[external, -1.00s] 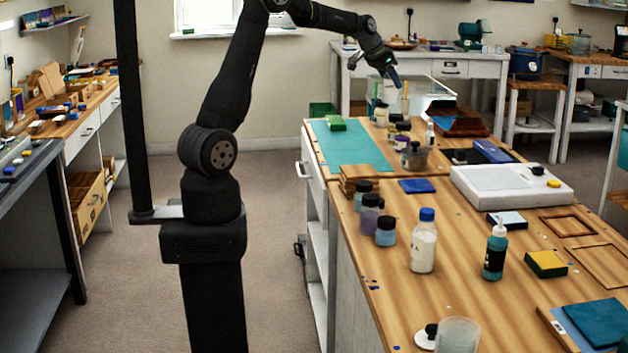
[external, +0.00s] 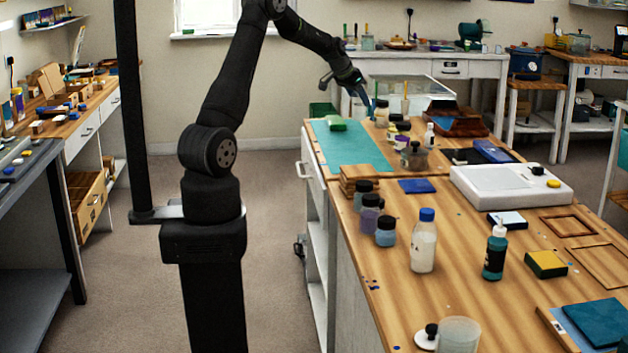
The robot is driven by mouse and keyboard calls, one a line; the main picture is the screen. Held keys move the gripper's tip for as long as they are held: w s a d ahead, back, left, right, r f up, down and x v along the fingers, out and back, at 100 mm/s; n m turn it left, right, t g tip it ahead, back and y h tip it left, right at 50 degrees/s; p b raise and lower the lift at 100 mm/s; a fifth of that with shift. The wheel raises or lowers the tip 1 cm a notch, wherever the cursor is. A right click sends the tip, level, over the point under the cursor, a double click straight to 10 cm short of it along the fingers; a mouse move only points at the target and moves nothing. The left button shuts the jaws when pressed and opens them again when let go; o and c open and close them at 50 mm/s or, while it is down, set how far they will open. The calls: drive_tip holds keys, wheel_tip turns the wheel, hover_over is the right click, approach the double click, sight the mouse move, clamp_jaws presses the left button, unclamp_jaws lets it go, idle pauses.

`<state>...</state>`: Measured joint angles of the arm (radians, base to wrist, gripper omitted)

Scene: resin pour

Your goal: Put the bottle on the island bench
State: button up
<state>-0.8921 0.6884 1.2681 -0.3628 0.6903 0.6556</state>
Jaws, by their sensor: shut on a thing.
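The island bench (external: 455,295) has a wooden top and fills the middle and right of the view. My gripper (external: 366,98) is small and far off, above the bench's far end, near the teal mat. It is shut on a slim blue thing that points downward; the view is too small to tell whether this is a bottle. A white bottle with a blue cap (external: 423,242) and a teal bottle with a white cap (external: 495,252) stand upright on the near part of the bench, well away from my gripper.
Jars (external: 371,218) stand along the bench's left edge. A crowd of small containers (external: 402,142) stands right of the teal mat (external: 352,150), close to my gripper. A green thing (external: 335,124) lies on the mat. A white flat device (external: 510,188) sits at right. Much of the mat is bare.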

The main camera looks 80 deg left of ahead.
drive_tip(key=shift+s+a+f, duration=0.35)
drive_tip(key=shift+a+f, duration=0.6)
drive_tip(key=shift+f, duration=0.35)
drive_tip(key=shift+s+a+f, duration=0.35)
drive_tip(key=shift+a+f, duration=0.65)
drive_tip(key=shift+f, duration=0.25)
drive_tip(key=shift+s+a+f, duration=0.35)
drive_tip(key=shift+a+f, duration=0.6)
drive_tip(key=shift+f, duration=0.35)
drive_tip(key=shift+f, duration=0.15)
drive_tip(key=o, duration=1.1)
drive_tip(key=shift+c, duration=0.2)
drive_tip(key=shift+s+r, duration=0.1)
drive_tip(key=shift+r, duration=0.3)
drive_tip(key=v, duration=1.1)
drive_tip(key=shift+d+r, duration=0.2)
drive_tip(key=shift+f, duration=0.1)
